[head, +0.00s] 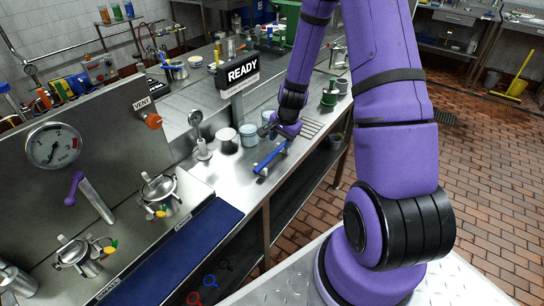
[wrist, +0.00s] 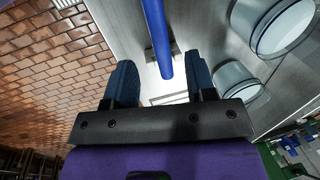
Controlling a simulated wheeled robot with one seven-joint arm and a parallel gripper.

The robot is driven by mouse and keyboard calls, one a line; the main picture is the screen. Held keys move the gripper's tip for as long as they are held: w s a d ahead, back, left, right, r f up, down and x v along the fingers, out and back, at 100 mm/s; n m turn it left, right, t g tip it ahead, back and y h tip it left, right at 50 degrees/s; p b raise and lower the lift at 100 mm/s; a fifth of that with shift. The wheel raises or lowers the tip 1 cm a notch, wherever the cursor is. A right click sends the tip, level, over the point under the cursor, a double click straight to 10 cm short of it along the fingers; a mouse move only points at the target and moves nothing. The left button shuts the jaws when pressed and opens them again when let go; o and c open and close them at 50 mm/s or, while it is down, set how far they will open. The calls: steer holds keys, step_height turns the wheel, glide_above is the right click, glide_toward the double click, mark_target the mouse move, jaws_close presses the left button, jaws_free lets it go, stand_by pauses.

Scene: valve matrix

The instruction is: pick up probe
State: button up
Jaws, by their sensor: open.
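The probe appears to be a slim blue rod (head: 270,157) at the steel counter's front, slanting in the head view. In the wrist view the blue rod (wrist: 157,38) runs from the top edge down to between the fingertips, with a small grey bracket-like piece beside it. My gripper (head: 270,132) is over the counter near the rod's far end. In the wrist view my gripper (wrist: 160,72) has its two dark fingers apart, one on each side of the rod's end, with gaps on both sides. I cannot tell the height between fingers and rod.
Pale lidded jars (head: 248,136) stand just behind the rod, and a jar (wrist: 240,82) is close to the right finger. A white-based stand with a round head (head: 203,150) is to the left. A READY sign (head: 240,72) stands behind. The brick floor drops off in front.

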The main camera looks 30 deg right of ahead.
mark_target(278, 149)
steer(key=shift+w+a+f, duration=0.15)
steer(key=shift+w+f, duration=0.05)
steer(key=shift+f, duration=0.85)
steer(key=shift+w+a+f, duration=0.1)
steer(key=shift+w+f, duration=0.1)
steer(key=shift+f, duration=0.8)
jaws_close()
